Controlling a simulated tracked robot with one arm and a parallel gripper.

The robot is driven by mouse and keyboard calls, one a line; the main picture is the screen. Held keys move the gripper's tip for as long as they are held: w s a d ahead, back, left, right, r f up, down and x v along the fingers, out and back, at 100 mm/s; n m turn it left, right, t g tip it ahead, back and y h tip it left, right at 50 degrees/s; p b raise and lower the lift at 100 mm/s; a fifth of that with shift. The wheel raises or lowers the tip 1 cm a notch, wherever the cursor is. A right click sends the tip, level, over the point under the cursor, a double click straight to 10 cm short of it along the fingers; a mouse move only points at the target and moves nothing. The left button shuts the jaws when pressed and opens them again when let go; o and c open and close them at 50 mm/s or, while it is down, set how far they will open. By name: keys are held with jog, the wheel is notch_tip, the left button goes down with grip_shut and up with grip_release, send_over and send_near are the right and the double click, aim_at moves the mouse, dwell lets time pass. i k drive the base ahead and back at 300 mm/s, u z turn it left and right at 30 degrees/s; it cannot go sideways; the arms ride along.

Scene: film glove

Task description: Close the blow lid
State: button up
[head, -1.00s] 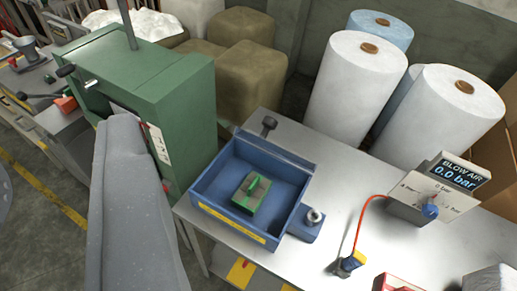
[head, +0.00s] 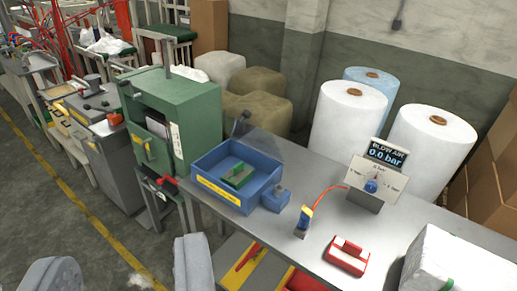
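The blue blow box (head: 272,192) stands on the grey bench, its yellow label strip facing me. A green part (head: 237,175) lies inside, visible from above. Its lid is a see-through panel (head: 262,146) at the box's back edge, tilted up and open, with a dark knob (head: 241,124) near its upper left. My gripper (head: 122,266) shows only as two grey padded fingers at the lower left edge, with floor visible between them. It is open and empty, well apart from the box and lid.
The blow air unit (head: 372,185) reads 0.0 bar. A blue-and-yellow air nozzle (head: 304,220) and a red part (head: 346,256) are on the bench (head: 385,232). A green cabinet (head: 190,100) stands close left of the box. White rolls (head: 345,120) stand behind.

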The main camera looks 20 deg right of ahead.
aim_at(246, 114)
jog(key=u, duration=0.3)
jog(key=i, duration=0.85)
jog(key=z, duration=0.4)
jog(key=i, duration=0.95)
jog(key=z, duration=1.3)
jog(key=k, duration=0.9)
jog(key=u, duration=0.45)
jog(key=i, duration=0.95)
